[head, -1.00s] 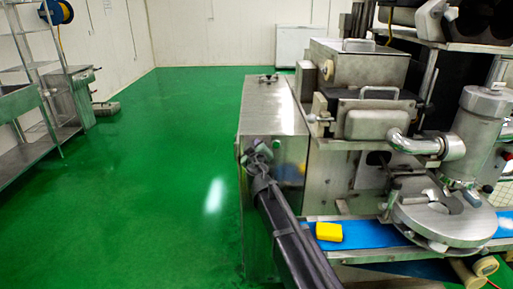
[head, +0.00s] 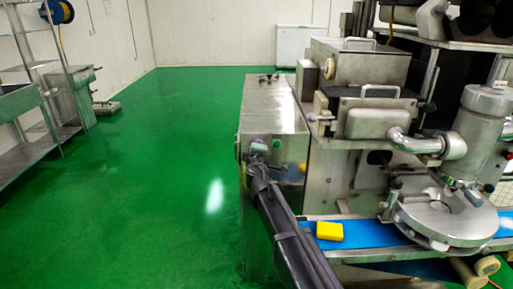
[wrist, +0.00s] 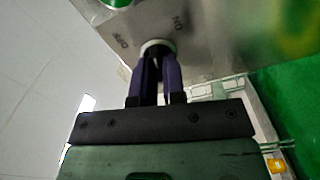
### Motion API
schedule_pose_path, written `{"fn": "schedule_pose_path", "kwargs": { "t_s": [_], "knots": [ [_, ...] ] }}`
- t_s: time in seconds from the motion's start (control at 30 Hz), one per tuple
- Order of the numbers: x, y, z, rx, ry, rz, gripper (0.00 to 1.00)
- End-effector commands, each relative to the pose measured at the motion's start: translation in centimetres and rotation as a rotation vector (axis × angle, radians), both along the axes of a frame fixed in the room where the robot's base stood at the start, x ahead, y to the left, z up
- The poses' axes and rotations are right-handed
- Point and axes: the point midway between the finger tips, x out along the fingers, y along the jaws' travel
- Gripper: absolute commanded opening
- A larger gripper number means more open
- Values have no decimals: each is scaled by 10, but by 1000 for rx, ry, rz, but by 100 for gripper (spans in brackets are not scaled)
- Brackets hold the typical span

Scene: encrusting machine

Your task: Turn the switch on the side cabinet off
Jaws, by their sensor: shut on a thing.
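The side cabinet (head: 270,108) is a brushed steel box at the left end of the machine in the head view. Its switch (wrist: 158,44) shows in the wrist view as a round knob with a pale rim, with OFF printed to its left and ON to its upper right. My gripper (wrist: 157,62) is shut on the switch, its two dark fingers against the panel. The fingers cover most of the knob, so I cannot tell which label it points to. In the head view my gripper (head: 257,148) is at the cabinet's front face and hides the switch.
A yellow block (head: 329,231) lies on the blue conveyor belt (head: 375,234) to the right of my arm. The green floor (head: 170,170) to the left is open, with steel shelving beyond.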

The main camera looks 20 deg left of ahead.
Motion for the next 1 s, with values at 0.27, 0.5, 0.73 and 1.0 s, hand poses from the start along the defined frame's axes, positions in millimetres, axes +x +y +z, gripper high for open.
{"fn": "schedule_pose_path", "kwargs": {
  "t_s": [0.27,0.5,0.73,1.0],
  "knots": [
    [-1,0,-3,-241,-94,0,0],
    [-1,-1,-5,-453,-176,0,0],
    [0,-1,-6,-641,-249,0,0],
    [0,-2,-7,-798,-310,0,0]
  ]
}}
